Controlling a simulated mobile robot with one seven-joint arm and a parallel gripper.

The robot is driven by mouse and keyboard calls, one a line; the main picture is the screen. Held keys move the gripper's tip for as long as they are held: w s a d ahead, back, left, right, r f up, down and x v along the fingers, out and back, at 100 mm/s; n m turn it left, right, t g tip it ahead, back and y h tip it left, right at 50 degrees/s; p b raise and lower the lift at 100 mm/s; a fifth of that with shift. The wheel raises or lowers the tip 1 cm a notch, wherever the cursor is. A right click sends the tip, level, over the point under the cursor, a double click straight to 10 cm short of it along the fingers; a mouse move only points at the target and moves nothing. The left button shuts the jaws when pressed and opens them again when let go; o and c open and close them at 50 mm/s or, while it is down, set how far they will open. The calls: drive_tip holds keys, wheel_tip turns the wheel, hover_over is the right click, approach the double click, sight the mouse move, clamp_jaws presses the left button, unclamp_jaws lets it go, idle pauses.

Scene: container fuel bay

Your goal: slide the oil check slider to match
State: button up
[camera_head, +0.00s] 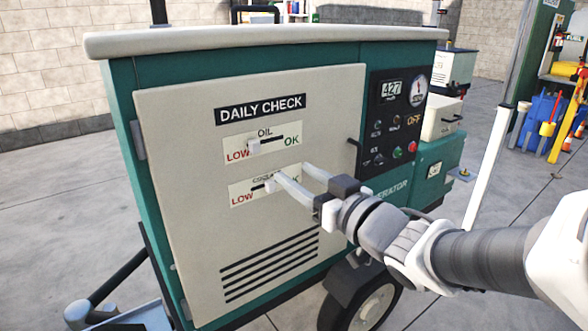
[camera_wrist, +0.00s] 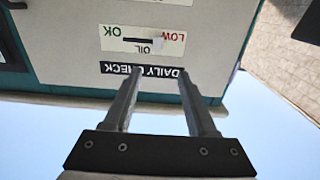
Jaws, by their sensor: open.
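The oil check slider is a pale knob (camera_head: 253,147) at the LOW end of a dark slot, on a cream plate (camera_head: 265,142) marked OIL, LOW and OK. The plate also shows upside down in the wrist view (camera_wrist: 144,50), beyond the fingertips. My gripper (camera_head: 292,172) is open and empty. In the head view it is below and right of the oil knob, in front of the second plate's right part. In the wrist view the two fingers (camera_wrist: 158,76) point at the panel near the DAILY CHECK label. Whether they touch the panel is unclear.
A second slider plate (camera_head: 242,192) sits below, partly hidden by my fingers; its pale knob (camera_head: 269,187) is close to one fingertip. The generator's control panel (camera_head: 393,118), with gauge and buttons, is right of the door. A door handle (camera_head: 353,142) sticks out.

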drive_tip(key=shift+b+v, duration=0.5)
drive_tip(key=shift+v, duration=0.85)
drive_tip(key=s+d+f+m+g+h, duration=0.1)
drive_tip(key=d+f+m+h, duration=0.15)
drive_tip(key=d+h, duration=0.3)
drive_tip(key=s+d+f+m+g+h, duration=0.1)
drive_tip(key=d+m+h, duration=0.25)
drive_tip(key=d, duration=0.25)
drive_tip(key=s+f+m+g+h, duration=0.1)
drive_tip(key=s+f+g, duration=0.2)
drive_tip(key=s, duration=0.4)
drive_tip(key=s+f+g, duration=0.4)
drive_tip(key=s, duration=0.2)
wheel_tip(320, 180, up, 27)
drive_tip(key=s+a+p, duration=0.1)
drive_tip(key=p, duration=2.5)
drive_tip(key=shift+s+a+f+p, duration=0.2)
drive_tip(key=shift+s+p, duration=0.05)
drive_tip(key=shift+p, duration=0.1)
